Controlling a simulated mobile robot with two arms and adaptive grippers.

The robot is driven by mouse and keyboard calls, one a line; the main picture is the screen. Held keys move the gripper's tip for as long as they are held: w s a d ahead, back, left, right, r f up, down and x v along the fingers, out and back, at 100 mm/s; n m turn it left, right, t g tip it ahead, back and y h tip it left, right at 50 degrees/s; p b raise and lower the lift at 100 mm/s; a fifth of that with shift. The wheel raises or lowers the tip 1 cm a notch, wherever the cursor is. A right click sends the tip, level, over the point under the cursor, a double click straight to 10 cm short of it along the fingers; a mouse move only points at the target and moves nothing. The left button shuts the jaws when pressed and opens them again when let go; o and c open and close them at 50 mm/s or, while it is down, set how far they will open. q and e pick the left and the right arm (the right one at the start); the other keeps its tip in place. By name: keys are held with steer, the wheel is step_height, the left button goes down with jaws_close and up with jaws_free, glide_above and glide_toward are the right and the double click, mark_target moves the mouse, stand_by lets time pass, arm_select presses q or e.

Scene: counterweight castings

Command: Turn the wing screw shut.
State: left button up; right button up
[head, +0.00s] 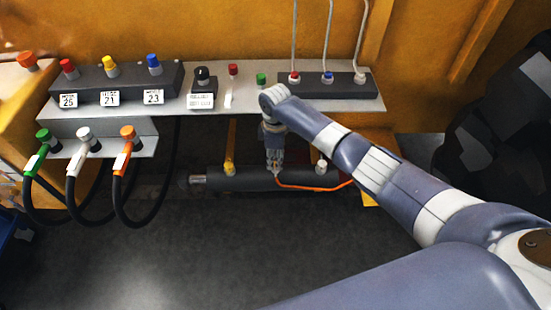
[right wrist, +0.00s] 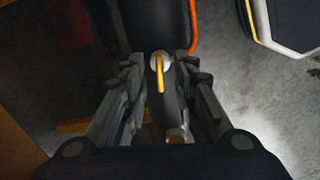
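What looks like the wing screw, a pale round head with a yellow-orange wing (right wrist: 160,72), shows in the right wrist view on a dark cylinder (right wrist: 140,20). My right gripper (right wrist: 161,60) is open, with one finger on each side of the screw and visible gaps. In the head view my right gripper (head: 275,170) points down at the dark cylinder (head: 255,180) below the shelf and hides the screw there. A yellow fitting (head: 230,167) and a pale fitting (head: 321,165) stand on the cylinder either side of the gripper. My left gripper is not in view.
A grey shelf (head: 215,100) above the cylinder carries coloured knobs, number tags and a dark block (head: 325,86) with upright lines. Black hoses (head: 122,205) hang at the left. An orange cable (head: 315,187) runs right from below the gripper. The floor in front is clear.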

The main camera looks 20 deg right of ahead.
steer(key=shift+f, duration=0.3)
jaws_close()
